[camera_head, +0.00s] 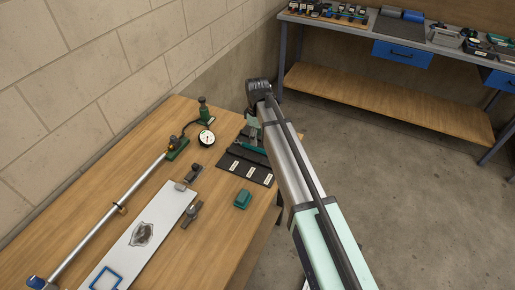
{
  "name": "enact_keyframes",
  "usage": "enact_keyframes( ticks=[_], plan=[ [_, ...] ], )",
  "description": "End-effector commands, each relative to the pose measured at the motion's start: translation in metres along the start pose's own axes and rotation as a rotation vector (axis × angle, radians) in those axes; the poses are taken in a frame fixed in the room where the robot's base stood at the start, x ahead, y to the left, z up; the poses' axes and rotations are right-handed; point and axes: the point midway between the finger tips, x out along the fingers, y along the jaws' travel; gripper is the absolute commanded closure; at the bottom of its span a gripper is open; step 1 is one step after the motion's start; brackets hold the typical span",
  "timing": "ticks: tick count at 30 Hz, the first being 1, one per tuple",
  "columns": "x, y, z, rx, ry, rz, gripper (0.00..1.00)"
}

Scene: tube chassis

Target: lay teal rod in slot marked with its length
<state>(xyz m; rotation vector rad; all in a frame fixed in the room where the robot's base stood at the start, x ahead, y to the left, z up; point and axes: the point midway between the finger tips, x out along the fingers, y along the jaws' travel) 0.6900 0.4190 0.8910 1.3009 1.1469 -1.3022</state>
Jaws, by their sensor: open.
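The dark slotted rack (260,178) with several small white labels lies at the right edge of the wooden bench. The labels are too small to read. The teal rod (252,148) lies at the rack's far part, running left to right; its right end is hidden behind my arm. I cannot tell whether it rests in a slot or on top. My gripper (246,138) is small and mostly hidden by my arm; it is open, just above or beside the rod. Whether it touches the rod cannot be told.
A teal block (243,199) sits in front of the rack. Another bench (400,46) with a blue drawer stands at the back right.

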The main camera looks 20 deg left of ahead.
Motion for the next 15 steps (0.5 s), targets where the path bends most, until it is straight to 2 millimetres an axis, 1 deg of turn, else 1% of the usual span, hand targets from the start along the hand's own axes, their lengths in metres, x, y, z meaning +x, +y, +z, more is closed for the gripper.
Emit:
enact_keyframes(
  ticks=[5,8,11,15],
  plan=[
    [0.005,0.0,0.0,0.0,0.0,0.0,0.49],
    [0.012,-0.001,0.001,0.0,-0.001,-0.001,0.49],
    [0.021,-0.002,0.002,0.0,-0.001,-0.001,0.49],
    [0.04,-0.003,0.002,0.0,-0.001,-0.001,0.49]
  ],
)
